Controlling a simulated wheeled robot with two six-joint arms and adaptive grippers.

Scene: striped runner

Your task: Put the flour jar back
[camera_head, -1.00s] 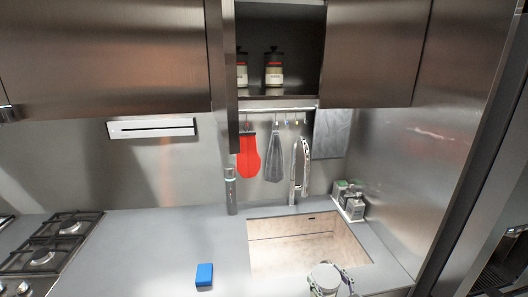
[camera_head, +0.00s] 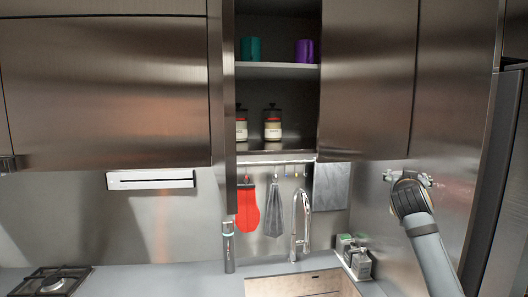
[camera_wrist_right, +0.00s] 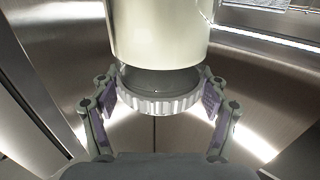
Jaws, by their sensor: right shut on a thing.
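My right gripper (camera_wrist_right: 157,100) is shut on the flour jar (camera_wrist_right: 160,35), a pale cylinder with a dark neck and a ribbed ring in the right wrist view. One finger is on each side of the ring; no label shows. In the head view my right gripper (camera_head: 408,177) is raised at the right, in front of the steel side wall, and the jar cannot be made out there. My left gripper is out of view.
A teal cup (camera_head: 251,49) and a purple cup (camera_head: 304,51) stand on the upper shelf (camera_head: 277,70). The open door (camera_head: 222,100) stands edge-on at left; a closed door (camera_head: 368,80) is at right. Below are a red mitt (camera_head: 247,210), a tap (camera_head: 301,220) and the sink. Right of the right jar is free room.

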